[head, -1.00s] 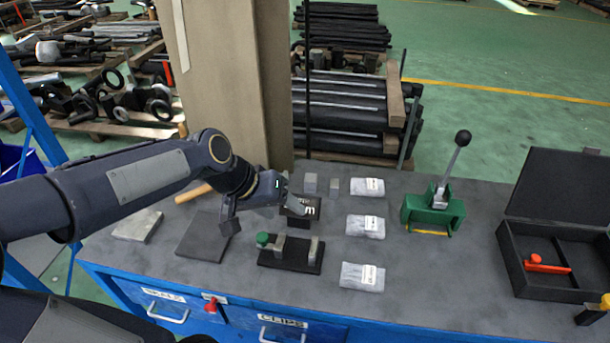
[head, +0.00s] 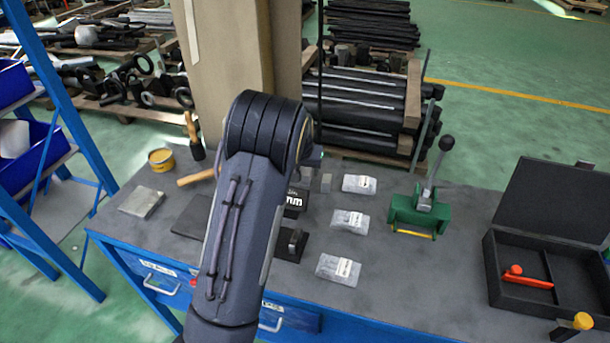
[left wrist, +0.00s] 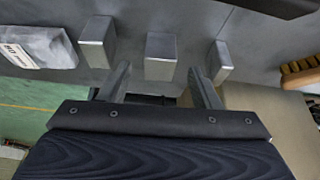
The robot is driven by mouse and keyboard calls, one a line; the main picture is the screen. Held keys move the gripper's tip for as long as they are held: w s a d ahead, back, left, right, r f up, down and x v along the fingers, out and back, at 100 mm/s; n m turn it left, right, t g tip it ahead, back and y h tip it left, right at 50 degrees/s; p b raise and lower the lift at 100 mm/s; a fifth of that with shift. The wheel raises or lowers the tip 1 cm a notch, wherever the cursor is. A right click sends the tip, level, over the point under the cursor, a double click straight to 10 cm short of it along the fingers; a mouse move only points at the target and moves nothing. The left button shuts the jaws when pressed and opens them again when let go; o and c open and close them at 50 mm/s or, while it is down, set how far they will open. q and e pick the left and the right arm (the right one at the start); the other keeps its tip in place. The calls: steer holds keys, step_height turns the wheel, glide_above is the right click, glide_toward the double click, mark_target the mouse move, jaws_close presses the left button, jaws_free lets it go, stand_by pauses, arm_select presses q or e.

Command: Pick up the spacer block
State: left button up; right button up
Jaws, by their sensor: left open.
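Three grey metal blocks stand in a row on the bench in the left wrist view: a left one (left wrist: 97,42), a middle one (left wrist: 160,56) and a right one (left wrist: 220,60). I cannot tell from markings which is the spacer block. My left gripper (left wrist: 158,70) is open and empty, its two fingers pointing at the row. The middle block shows between the fingertips, apart from both. In the head view one small grey block (head: 326,183) shows right of my left arm. That arm hides the gripper and the other blocks there. My right gripper is not in view.
Three labelled pouches, one of them (head: 349,222) central, lie right of the blocks. Further right are a green lever press (head: 418,212) and an open black case (head: 515,285). A wooden-handled tool (head: 195,177) and a yellow tin (head: 161,160) are left. A beige column stands behind.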

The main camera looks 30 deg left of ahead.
mark_target(305, 171)
arm_select(q)
steer(key=x, duration=0.3)
steer(key=shift+w+f+p, duration=0.2)
steer(key=shift+f+p, duration=0.05)
steer(key=shift+p, duration=0.05)
steer(key=c, duration=1.1)
